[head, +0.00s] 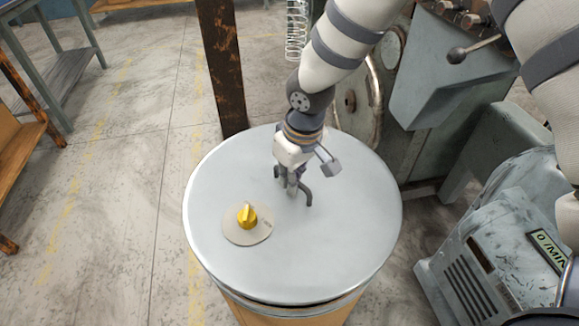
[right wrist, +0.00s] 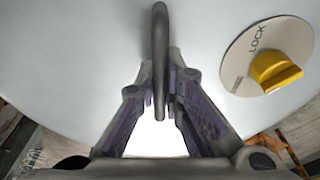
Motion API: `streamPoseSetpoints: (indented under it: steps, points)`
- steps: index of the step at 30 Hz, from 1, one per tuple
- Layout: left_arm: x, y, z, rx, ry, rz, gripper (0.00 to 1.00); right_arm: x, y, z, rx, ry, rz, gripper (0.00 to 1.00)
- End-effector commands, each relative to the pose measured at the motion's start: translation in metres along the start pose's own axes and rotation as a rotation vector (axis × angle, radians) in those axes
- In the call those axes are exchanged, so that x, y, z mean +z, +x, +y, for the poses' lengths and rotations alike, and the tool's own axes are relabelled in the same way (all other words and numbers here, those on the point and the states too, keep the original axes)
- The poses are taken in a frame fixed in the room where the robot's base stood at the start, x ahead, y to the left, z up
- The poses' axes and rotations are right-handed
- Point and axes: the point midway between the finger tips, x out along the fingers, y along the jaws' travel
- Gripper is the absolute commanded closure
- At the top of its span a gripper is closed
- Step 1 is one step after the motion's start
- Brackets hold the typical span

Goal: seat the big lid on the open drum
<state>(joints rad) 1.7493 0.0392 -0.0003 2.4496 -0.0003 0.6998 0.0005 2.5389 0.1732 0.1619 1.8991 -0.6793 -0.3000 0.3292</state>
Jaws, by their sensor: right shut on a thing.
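The big lid (head: 335,250) is a round pale grey disc lying over the top of the tan drum (head: 290,316). A dark line runs under its front rim; I cannot tell whether the lid is fully down or slightly raised. A dark curved handle (head: 307,194) stands on the lid, and a yellow knob (head: 247,214) sits on a beige plate marked LOCK. My right gripper (head: 291,186) is shut on the handle; the right wrist view shows the handle (right wrist: 159,60) between its fingers. The lid hides the drum's opening. My left gripper is not in view.
A rusty brown post (head: 222,65) stands behind the drum. Grey-green machinery (head: 455,75) and a grey motor housing (head: 465,265) stand close on the right. A hanging spring (head: 297,30) is at the back. The floor (head: 110,200) to the left is clear, with benches beyond.

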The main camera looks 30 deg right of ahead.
Motion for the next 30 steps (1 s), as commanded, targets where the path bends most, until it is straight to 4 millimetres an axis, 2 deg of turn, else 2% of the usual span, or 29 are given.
streamPoseSetpoints:
  steps: [1,12,30]
  points:
    - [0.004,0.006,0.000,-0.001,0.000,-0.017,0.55,0.002,0.009,0.000,-0.001,-0.002,-0.005,1.00]
    - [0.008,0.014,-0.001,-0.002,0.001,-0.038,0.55,0.005,0.040,0.000,0.000,0.000,0.002,1.00]
    - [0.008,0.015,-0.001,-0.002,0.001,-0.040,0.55,0.005,0.044,0.000,0.000,0.000,0.004,1.00]
